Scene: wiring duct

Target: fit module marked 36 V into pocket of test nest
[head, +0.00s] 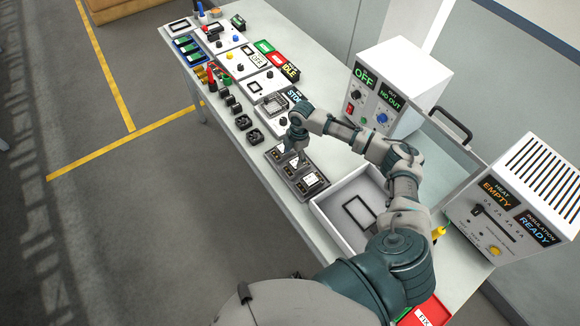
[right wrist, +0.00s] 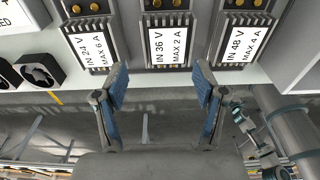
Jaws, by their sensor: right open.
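The module marked 36 V (right wrist: 168,45) has a white label reading IN 36 V MAX 2 A and sits in the middle of a row of three. The 24 V module (right wrist: 92,45) is left of it and the 48 V module (right wrist: 243,45) is right. My right gripper (right wrist: 161,75) is open and empty, its blue fingertips apart on the near side of the 36 V module. In the head view the right gripper (head: 297,154) is over the dark module rack (head: 299,186) and hides part of it. A grey square fixture (head: 274,104), possibly the test nest, is farther along the bench. My left gripper is out of view.
A white tray (head: 323,207) with a black frame inside lies beside the rack. Black fan-like parts (head: 255,137) line the near edge. White boxes reading OFF (head: 400,75) and EMPTY (head: 535,190) stand at the back. A red box (head: 427,313) is at the bottom.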

